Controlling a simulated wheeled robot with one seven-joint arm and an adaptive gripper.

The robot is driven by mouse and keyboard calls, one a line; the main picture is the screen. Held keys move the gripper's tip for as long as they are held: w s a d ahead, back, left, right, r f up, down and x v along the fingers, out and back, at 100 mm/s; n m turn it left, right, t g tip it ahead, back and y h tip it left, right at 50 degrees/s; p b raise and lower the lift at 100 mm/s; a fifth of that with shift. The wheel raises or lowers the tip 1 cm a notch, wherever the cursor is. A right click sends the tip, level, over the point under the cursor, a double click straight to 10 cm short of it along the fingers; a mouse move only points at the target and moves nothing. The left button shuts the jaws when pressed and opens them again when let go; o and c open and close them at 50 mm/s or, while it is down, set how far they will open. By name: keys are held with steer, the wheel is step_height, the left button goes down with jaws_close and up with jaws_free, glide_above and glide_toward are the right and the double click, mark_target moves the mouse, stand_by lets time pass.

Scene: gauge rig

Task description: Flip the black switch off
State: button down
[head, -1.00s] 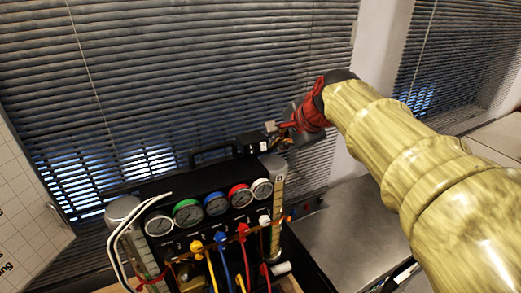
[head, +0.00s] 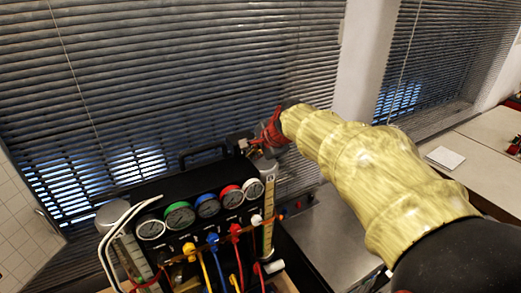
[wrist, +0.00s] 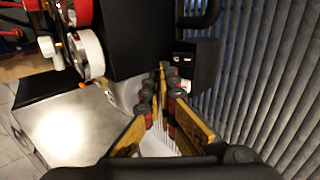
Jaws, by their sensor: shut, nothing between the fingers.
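A small black box (head: 238,147) stands at the back right top of the gauge rig (head: 120,195). In the wrist view the box (wrist: 204,66) shows pale details on its end face; I cannot pick out a black switch lever or its position. My gripper (head: 257,151) is beside the right end of the box. In the wrist view its fingers (wrist: 163,78) are together and empty, with tips close to the lower left of the box's end. I cannot tell whether they touch it.
Coloured gauges (head: 207,205) and hoses cover the rig's front. A black handle (head: 203,154) rises behind its top. Window blinds (head: 190,70) stand close behind. A grey metal surface (head: 325,235) lies to the right of the rig, largely clear.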

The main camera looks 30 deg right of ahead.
mark_target(250, 161)
steer(key=shift+w+f, duration=0.25)
steer(key=shift+w, duration=0.35)
steer(key=shift+w+f, duration=0.2)
steer(key=shift+w, duration=0.4)
steer(key=shift+f, duration=0.15)
steer(key=b, duration=0.2)
steer(key=f+t+b, duration=0.1)
steer(key=b, duration=0.1)
steer(key=shift+w+b, duration=0.2)
steer(key=shift+b, duration=0.15)
steer(key=shift+r, duration=0.35)
steer(key=shift+p, duration=0.3)
steer(key=shift+r+p, duration=0.55)
steer(key=shift+r, duration=0.25)
